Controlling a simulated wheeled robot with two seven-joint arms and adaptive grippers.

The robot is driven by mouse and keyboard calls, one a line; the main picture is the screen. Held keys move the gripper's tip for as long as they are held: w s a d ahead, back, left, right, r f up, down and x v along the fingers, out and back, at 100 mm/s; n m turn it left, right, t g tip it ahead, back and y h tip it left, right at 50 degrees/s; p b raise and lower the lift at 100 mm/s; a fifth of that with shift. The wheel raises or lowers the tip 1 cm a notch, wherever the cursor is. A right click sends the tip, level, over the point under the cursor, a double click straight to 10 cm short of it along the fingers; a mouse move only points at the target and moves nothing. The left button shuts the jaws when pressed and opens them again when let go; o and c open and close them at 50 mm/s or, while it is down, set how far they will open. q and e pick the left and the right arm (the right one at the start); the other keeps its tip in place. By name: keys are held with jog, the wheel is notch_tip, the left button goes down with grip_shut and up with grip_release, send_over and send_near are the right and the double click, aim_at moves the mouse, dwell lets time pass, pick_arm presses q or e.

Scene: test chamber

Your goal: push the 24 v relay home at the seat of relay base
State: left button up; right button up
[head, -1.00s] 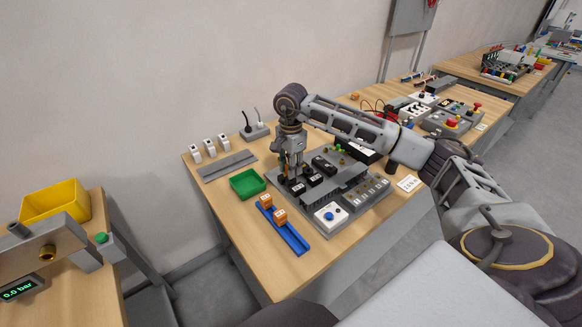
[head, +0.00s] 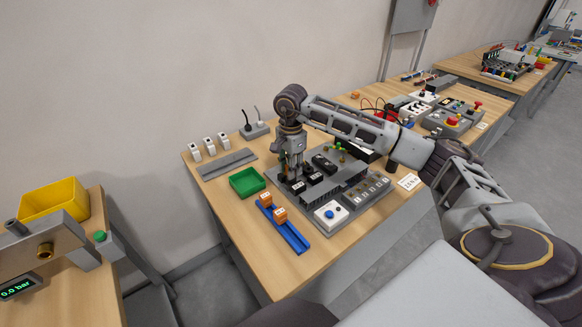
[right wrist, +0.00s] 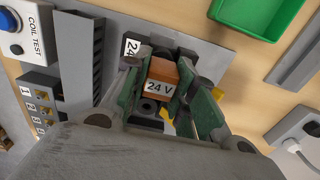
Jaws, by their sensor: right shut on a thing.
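The 24 V relay (right wrist: 162,78) is an orange block with a white "24 V" label in the right wrist view. My right gripper (right wrist: 163,98) is shut on it, with green-padded fingers on its two sides. The relay is at a black relay base (right wrist: 150,106) whose white label, starting "24", shows beside it. I cannot tell how deep the relay sits in the seat. In the head view my right gripper (head: 291,176) points down at the grey panel's left end, and the relay is hidden there. My left gripper is not in view.
Two orange relays (head: 280,214) stand on a blue rail (head: 292,237) in front. A green tray (head: 247,182) is left of the panel. A grey slotted duct (head: 343,184) and a blue-button coil test box (head: 331,214) are close to the right. The table's front left is clear.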

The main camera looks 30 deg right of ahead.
jog(key=shift+f+b, duration=0.3)
jog(key=shift+f, duration=0.2)
jog(key=shift+f, duration=0.2)
jog(key=o, duration=1.1)
jog(key=shift+r, duration=0.1)
